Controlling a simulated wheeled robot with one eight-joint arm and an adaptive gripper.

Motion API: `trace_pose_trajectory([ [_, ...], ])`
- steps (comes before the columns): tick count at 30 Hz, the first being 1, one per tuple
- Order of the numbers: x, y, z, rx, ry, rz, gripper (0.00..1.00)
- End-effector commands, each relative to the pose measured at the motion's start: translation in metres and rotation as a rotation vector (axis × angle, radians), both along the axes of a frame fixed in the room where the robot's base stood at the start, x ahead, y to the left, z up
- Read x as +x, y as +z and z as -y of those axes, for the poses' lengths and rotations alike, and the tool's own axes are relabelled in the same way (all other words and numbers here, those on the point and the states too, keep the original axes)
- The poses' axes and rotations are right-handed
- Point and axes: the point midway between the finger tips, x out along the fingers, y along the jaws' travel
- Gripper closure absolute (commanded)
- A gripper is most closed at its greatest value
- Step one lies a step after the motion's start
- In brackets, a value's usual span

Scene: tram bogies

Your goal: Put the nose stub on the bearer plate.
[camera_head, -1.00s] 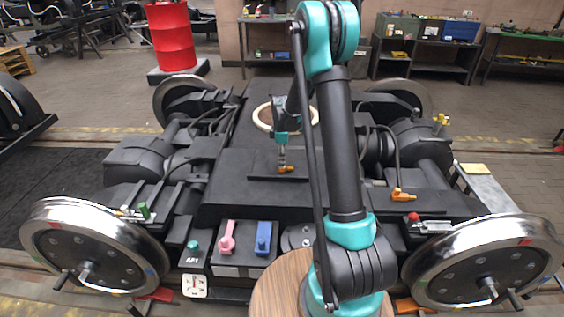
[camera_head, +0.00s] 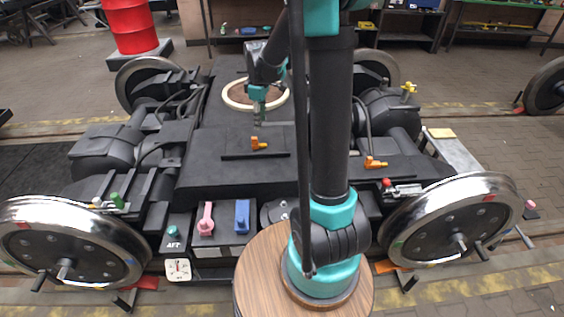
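A small orange piece, which looks like the nose stub (camera_head: 259,143), stands on a thin black plate in the middle of the bogie. That plate appears to be the bearer plate (camera_head: 238,156). My gripper (camera_head: 264,121) is above and just behind the orange piece, apart from it. Its grey fingers look spread and empty, though they are small in this view. A second orange piece (camera_head: 374,162) sits on the right side of the bogie; I cannot tell whether it is of the same kind.
A pale ring (camera_head: 232,102) lies on the bogie behind my gripper. A pink handle (camera_head: 206,219) and a blue handle (camera_head: 242,216) stand at the front. Dark cables arch on both sides. A red drum (camera_head: 130,25) stands at the back left.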

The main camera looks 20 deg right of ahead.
Motion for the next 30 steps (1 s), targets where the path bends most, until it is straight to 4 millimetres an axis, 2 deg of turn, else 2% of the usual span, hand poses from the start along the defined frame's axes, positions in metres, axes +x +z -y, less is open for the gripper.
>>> trace_pose_trajectory([
  [1, -0.023, 0.002, 0.005, 0.008, -0.076, 0.021, 0.61],
  [7, -0.099, 0.0, 0.017, 0.057, -0.394, 0.104, 0.61],
  [12, -0.164, -0.013, 0.025, 0.118, -0.66, 0.171, 0.61],
  [18, -0.223, -0.034, 0.031, 0.193, -0.913, 0.228, 0.61],
  [24, -0.248, -0.046, 0.033, 0.233, -1.029, 0.252, 0.61],
  [30, -0.249, -0.047, 0.033, 0.238, -1.041, 0.255, 0.61],
])
